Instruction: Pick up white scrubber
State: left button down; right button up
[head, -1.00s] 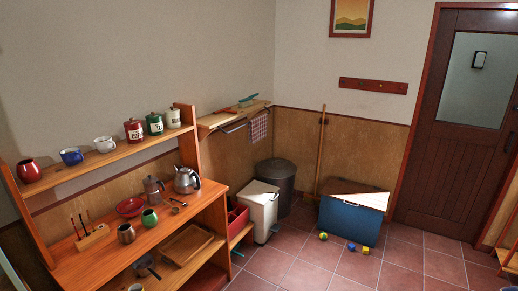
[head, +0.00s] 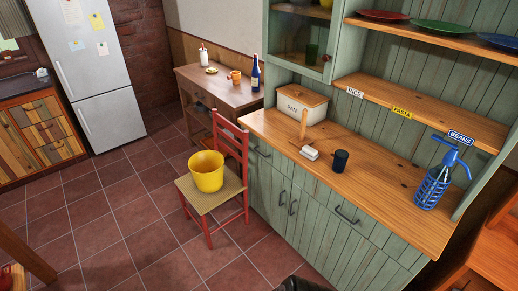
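A small white block-like thing (head: 310,153), which looks like the white scrubber, lies on the wooden top of the green cabinet (head: 375,190). It lies just left of a dark mug (head: 340,160) and in front of a white box marked PAN. No gripper shows clearly in the head view. Only a dark shape, cut off at the bottom edge, is seen, and I cannot tell what it is.
A red chair (head: 243,165) with a yellow bucket (head: 206,171) stands left of the cabinet. The PAN box (head: 300,104) and a blue siphon bottle (head: 437,178) stand on the worktop. A shelf (head: 430,107) overhangs its back. The tiled floor at left is largely clear.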

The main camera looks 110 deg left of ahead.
aim_at(312, 154)
jog(key=u, duration=2.15)
